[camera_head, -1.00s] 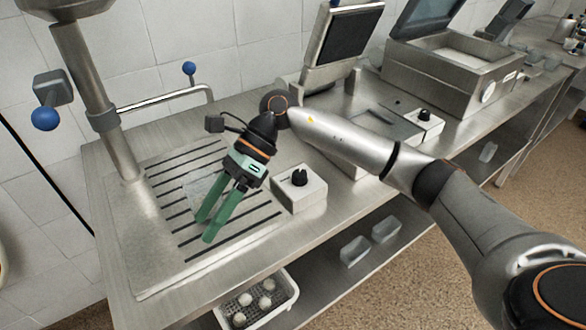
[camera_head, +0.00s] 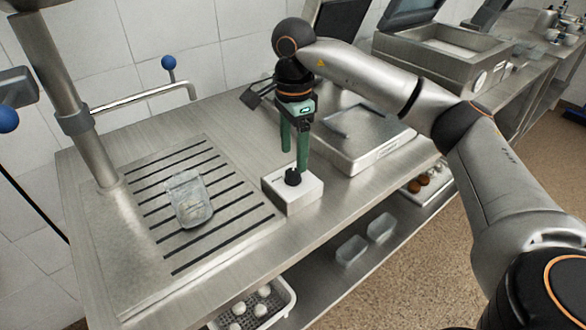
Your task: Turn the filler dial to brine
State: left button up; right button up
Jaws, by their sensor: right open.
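A white box with a black dial knob (camera_head: 292,177) stands on the steel counter, beside the slotted drain plate; its markings are too small to read, so I cannot tell where the dial points. My right gripper (camera_head: 294,160) points down directly over this knob, its two green fingers open. The nearer finger's tip is close to the knob's right side; I cannot tell whether it touches. My left gripper is not in view.
A clear pouch (camera_head: 188,200) lies on the slotted drain plate (camera_head: 150,250). A bent pipe with a blue ball handle (camera_head: 168,63) stands behind it. A flat steel scale-like unit (camera_head: 365,145) is right of the box. A white basket (camera_head: 262,312) with round pale items sits below.

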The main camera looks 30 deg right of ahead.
aim_at(293, 171)
notch_tip(293, 171, down, 5)
dwell(0.3)
grip_shut()
dwell(0.5)
